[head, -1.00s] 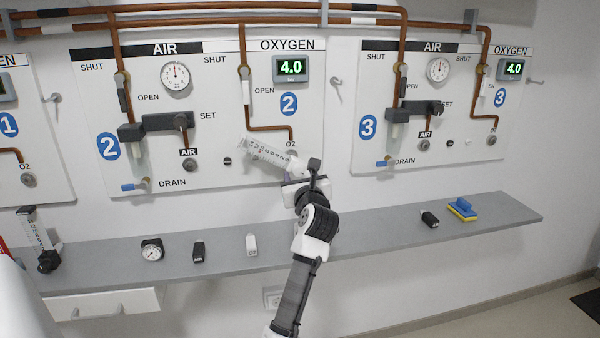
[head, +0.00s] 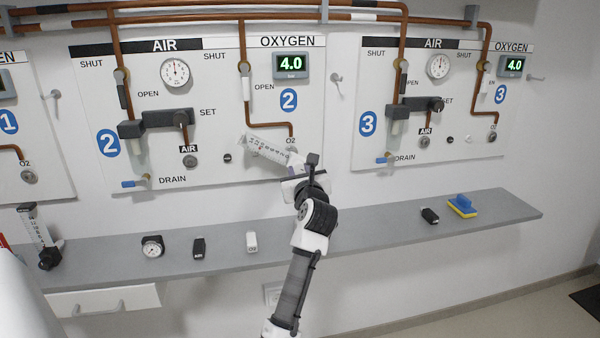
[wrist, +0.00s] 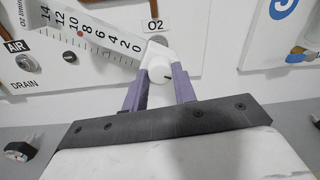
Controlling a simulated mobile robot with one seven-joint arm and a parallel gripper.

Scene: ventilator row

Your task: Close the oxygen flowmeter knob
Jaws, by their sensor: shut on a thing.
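The oxygen flowmeter (head: 265,151) is a clear tube with a number scale, tilted beside the O2 outlet of panel 2. In the wrist view the flowmeter's scale (wrist: 95,38) runs from 14 at upper left to 0 near the white end, with a red ball near 8 to 10. In the head view my gripper (head: 293,176) hides most of the knob.
A grey shelf (head: 330,243) runs below the panels, holding a gauge (head: 153,247), small dark and white blocks, another flowmeter (head: 38,238) and a blue-yellow sponge (head: 463,206). Panel 2's oxygen display (head: 291,65) reads 4.0. A blue drain handle (head: 134,184) sticks out at lower left.

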